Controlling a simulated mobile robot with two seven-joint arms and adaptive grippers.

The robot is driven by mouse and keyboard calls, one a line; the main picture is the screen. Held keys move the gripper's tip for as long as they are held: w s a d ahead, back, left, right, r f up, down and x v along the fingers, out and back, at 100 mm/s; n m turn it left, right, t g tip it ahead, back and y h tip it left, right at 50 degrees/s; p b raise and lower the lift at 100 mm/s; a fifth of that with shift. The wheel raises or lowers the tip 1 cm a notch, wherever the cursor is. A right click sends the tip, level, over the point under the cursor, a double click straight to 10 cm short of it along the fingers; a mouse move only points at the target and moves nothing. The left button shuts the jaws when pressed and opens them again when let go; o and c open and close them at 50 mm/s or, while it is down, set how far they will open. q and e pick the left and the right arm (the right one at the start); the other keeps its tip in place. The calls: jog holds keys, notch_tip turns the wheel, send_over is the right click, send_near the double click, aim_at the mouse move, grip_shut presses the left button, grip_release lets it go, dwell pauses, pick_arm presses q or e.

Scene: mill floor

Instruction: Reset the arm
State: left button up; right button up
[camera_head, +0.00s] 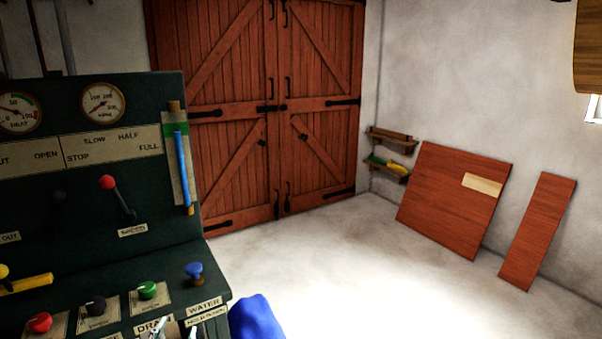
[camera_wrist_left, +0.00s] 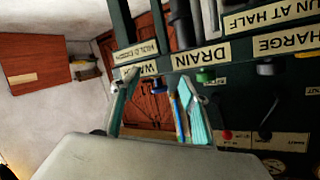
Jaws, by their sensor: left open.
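My left gripper (camera_head: 176,330) shows only by its fingertips at the bottom edge of the head view, in front of the lower console labels. In the left wrist view its two teal fingers (camera_wrist_left: 157,105) stand apart with nothing between them, so it is open and empty. The dark green control console (camera_head: 120,245) fills the left of the head view; the DRAIN label (camera_head: 153,326) is close to the fingertips. Whether the fingers touch the console cannot be told. The right gripper is not in view.
The console carries a red-knobbed speed lever (camera_head: 107,183), a blue knob (camera_head: 194,270), a green knob (camera_head: 148,290) and a yellow handle (camera_head: 28,284). Wooden double doors (camera_head: 255,100) stand behind. Boards (camera_head: 455,200) lean on the right wall.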

pick_arm(q)
jog(key=s+d+f+g+h, duration=0.1)
jog(key=s+d+f, duration=0.2)
jog(key=s+f, duration=0.3)
jog(key=s+d+f+g+h, duration=0.1)
jog(key=s+d+f, duration=0.3)
jog(key=s, duration=0.8)
jog(key=s+d+f+m+g+h, duration=0.1)
jog(key=s+d+f+g+h, duration=0.1)
jog(key=s+f, duration=0.6)
jog(key=shift+s+d+f+h, duration=0.2)
jog(key=shift+s+d+h, duration=0.4)
jog(key=shift+s+d, duration=0.2)
jog(key=shift+a, duration=0.15)
